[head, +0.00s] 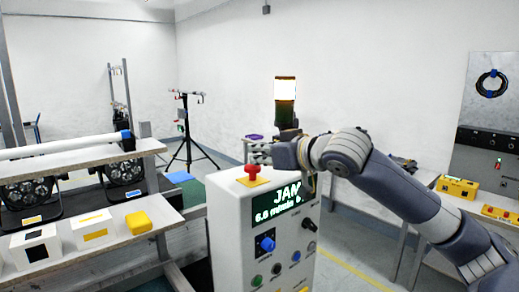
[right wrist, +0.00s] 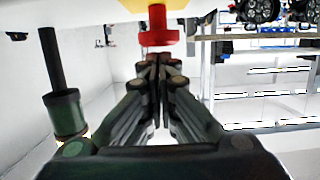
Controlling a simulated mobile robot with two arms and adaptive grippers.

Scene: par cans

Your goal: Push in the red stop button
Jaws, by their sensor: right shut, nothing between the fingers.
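The red stop button (head: 252,170) sits on a yellow plate (head: 253,181) on top of a white control box (head: 232,235). My right gripper (head: 277,155) is shut and empty, just right of the button and roughly at its height or a little above. In the right wrist view, which looks upside down, the shut fingertips (right wrist: 160,65) point toward the red button (right wrist: 156,30). A small gap seems to show between them; I cannot tell its depth. The left gripper is not in view.
A lit signal lamp (head: 285,90) stands on the box close behind my right gripper. The box front has a green "JAM" display (head: 278,203) and several knobs. A bench (head: 80,155) with lamps stands at left, a table with yellow boxes (head: 456,187) at right.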

